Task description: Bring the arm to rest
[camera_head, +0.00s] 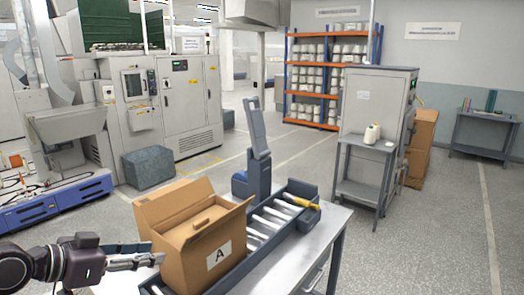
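My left gripper (150,258) comes in from the lower left, at the left side of an open cardboard box (185,262) marked "A". Its fingers point right, towards the box. They look close together, and I cannot tell whether they are open or touch the box. A yellow piece (300,201) lies at the tray's far end. My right gripper is not in view.
A blue-grey upright device (257,150) stands behind the tray. A small side table (362,189) with a cream cone (372,134) stands beyond, before a grey cabinet (377,92). Machines fill the back left. Floor at the right is clear.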

